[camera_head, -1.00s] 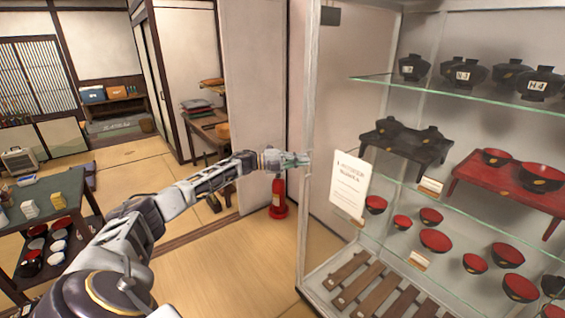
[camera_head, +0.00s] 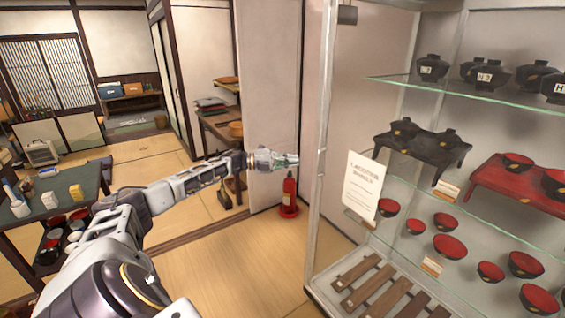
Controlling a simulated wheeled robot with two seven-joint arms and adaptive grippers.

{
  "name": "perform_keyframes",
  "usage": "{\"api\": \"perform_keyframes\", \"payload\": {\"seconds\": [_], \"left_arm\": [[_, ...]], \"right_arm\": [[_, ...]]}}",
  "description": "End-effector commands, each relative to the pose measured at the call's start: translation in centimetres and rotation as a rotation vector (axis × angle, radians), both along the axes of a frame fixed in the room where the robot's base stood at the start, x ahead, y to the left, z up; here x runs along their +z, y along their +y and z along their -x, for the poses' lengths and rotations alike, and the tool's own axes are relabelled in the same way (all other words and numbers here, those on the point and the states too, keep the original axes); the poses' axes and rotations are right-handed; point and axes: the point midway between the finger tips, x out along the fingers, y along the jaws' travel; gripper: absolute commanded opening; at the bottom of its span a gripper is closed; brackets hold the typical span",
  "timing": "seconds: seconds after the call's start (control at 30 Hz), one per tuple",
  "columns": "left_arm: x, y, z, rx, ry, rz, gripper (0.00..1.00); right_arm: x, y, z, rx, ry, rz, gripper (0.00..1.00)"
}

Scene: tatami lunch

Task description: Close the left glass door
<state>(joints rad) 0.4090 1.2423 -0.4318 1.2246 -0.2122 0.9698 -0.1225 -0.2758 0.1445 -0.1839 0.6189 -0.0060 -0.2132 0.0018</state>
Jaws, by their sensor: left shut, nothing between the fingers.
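The glass display cabinet (camera_head: 318,150) stands at the right, with a pale upright frame edge facing me. A white paper notice (camera_head: 362,188) hangs at its front. Clear glass is hard to make out, so I cannot tell exactly where the left door's pane stands. My left gripper (camera_head: 288,161) is shut and empty, pointing right, with a small gap in the picture between its tips and the cabinet's upright edge. My right gripper is not in view.
A red fire extinguisher (camera_head: 289,194) stands on the floor by the wall, below my left gripper. Lacquer bowls and small tables fill the cabinet's glass shelves (camera_head: 470,96). A dark table (camera_head: 62,193) with small items is at the left. The tatami floor (camera_head: 215,265) before the cabinet is clear.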

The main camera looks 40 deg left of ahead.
Motion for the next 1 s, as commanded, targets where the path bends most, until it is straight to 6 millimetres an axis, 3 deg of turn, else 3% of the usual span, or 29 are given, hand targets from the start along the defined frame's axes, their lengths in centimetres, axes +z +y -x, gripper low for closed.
{"api": "perform_keyframes", "payload": {"seconds": [0.5,1.0], "left_arm": [[-0.1,2.3,2.5,-0.002,0.001,-0.001,0.00],[0.0,2.5,2.7,-0.002,0.000,0.000,0.00]], "right_arm": [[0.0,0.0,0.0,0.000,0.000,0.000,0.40],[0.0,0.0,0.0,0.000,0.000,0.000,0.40]]}}
